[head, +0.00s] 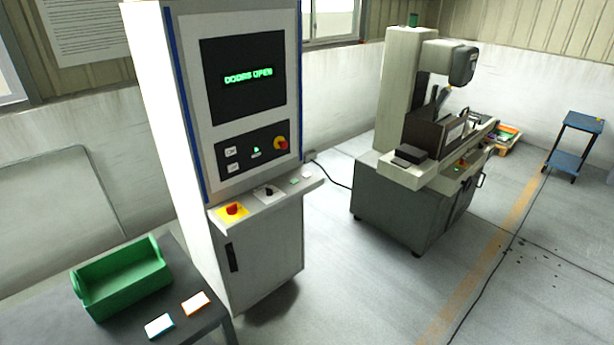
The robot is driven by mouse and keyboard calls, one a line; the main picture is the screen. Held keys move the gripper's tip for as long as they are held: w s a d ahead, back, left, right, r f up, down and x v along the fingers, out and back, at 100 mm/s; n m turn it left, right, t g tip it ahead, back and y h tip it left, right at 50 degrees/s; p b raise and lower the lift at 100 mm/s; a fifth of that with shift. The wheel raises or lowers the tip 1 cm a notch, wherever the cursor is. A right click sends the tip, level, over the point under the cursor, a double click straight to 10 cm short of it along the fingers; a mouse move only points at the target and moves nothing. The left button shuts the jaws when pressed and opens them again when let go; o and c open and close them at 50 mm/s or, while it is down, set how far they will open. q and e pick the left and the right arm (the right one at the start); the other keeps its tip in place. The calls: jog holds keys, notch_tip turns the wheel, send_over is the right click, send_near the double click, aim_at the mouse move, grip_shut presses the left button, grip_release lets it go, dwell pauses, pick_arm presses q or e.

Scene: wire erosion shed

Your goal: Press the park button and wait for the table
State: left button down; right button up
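A tall white control cabinet (220,100) stands left of centre. Its screen (249,76) reads "DOORS OPEN" in green letters. Below it is a dark panel (254,150) with small white switches, a green light and a red knob on yellow (281,143). A sloping shelf (290,195) carries a red mushroom button on a yellow plate (233,209), a black knob (269,191), a small green button (293,181) and a pale button (307,175). I cannot read which one is the park button. The machine table is not clearly distinguishable. Neither of my grippers is in view.
A grey machine (405,205) with a column and head stands behind to the right. A green bin (121,278) and two small cards (196,304) are on a dark bench at lower left. A blue trolley (568,163) stands far right. The floor between is open, with a cable.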

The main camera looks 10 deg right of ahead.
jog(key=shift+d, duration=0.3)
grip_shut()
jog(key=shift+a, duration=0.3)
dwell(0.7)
